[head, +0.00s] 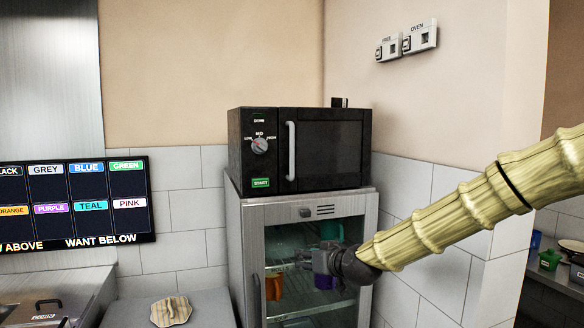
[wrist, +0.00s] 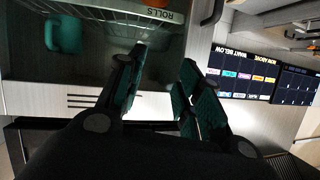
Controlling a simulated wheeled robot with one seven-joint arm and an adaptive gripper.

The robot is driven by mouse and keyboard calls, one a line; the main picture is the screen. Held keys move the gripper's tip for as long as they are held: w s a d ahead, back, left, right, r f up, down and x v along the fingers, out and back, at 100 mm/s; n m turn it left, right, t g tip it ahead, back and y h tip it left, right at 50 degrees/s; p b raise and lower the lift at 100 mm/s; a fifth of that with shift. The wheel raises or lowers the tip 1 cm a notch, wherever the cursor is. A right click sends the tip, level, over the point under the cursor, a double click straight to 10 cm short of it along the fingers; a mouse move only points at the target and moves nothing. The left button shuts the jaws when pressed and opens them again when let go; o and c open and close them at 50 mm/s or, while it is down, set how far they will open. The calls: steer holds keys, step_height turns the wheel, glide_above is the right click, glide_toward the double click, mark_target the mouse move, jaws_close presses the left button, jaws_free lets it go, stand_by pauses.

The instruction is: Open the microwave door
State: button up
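The black microwave (head: 247,155) stands on top of a grey glass-fronted cabinet in the head view. Its door (head: 330,150) looks shut, with a pale vertical handle (head: 291,150) at the door's left edge. The control panel, with a dial (head: 259,146) and a green start button (head: 261,182), is left of the handle. My gripper (head: 304,260) is below the microwave, in front of the cabinet's glass, apart from the handle. In the wrist view, my gripper (wrist: 163,75) has its two dark teal-padded fingers spread with nothing between them.
The cabinet (head: 310,212) holds an orange mug (head: 274,286) and a teal mug (head: 331,229); the teal mug also shows in the wrist view (wrist: 64,35). A colour-label board (head: 75,203) hangs at left. A counter (head: 205,305) with a wooden board is left of the cabinet.

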step_height(320, 180, up, 16)
steer(key=w+n+t+y, duration=0.1)
steer(key=w+t, duration=0.1)
steer(key=t+y+p, duration=0.1)
steer(key=t, duration=0.1)
glide_toward(293, 144)
steer(key=shift+n, duration=0.4)
steer(key=shift+p+x, duration=2.25)
steer(key=shift+x, duration=3.15)
steer(key=shift+d+f, duration=0.1)
jaws_close()
